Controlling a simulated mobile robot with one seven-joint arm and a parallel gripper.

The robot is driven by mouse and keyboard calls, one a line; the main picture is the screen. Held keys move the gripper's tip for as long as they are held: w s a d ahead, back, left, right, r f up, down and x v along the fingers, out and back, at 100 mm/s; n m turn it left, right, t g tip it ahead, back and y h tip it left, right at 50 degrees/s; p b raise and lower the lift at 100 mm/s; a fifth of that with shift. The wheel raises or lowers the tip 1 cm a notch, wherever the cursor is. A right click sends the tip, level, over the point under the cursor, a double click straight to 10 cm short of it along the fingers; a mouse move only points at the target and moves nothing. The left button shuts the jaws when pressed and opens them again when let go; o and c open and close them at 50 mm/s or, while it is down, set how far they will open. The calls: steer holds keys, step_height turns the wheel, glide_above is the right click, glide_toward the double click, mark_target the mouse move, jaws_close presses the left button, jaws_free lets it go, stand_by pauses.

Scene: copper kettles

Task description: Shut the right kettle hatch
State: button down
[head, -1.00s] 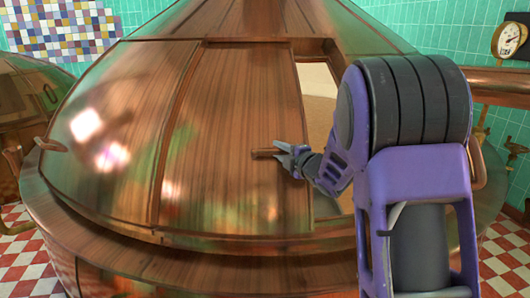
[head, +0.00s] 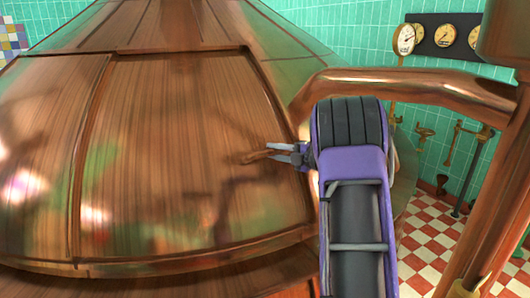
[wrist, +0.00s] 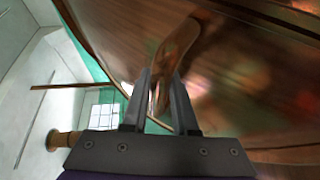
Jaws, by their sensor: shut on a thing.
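The large copper kettle (head: 165,22) fills the left and middle of the head view. Its hatch (head: 165,130) is a wide curved copper panel with a short copper handle (head: 255,156) near its right edge. The panel lies across the opening, and no pale interior shows beside it. My gripper (head: 279,153) is shut on the handle from the right. In the wrist view, the handle (wrist: 178,48) rises between the two dark fingers (wrist: 163,85). The arm hides part of the hatch's lower right edge.
A thick copper pipe (head: 400,82) bends down close behind and right of my arm. Another upright pipe (head: 490,180) stands at the far right. Gauges (head: 440,37) hang on the green tiled wall. Checkered floor (head: 432,235) is clear at the lower right.

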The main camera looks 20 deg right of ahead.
steer(key=shift+s+d+r, duration=0.1)
steer(key=shift+d+r, duration=0.15)
steer(key=shift+d, duration=0.2)
steer(key=c, duration=0.8)
jaws_free()
steer(key=shift+s, duration=0.2)
steer(key=shift+o, duration=0.6)
steer(key=shift+a+f, duration=0.15)
steer(key=v, duration=1.7)
steer(key=shift+s, duration=0.1)
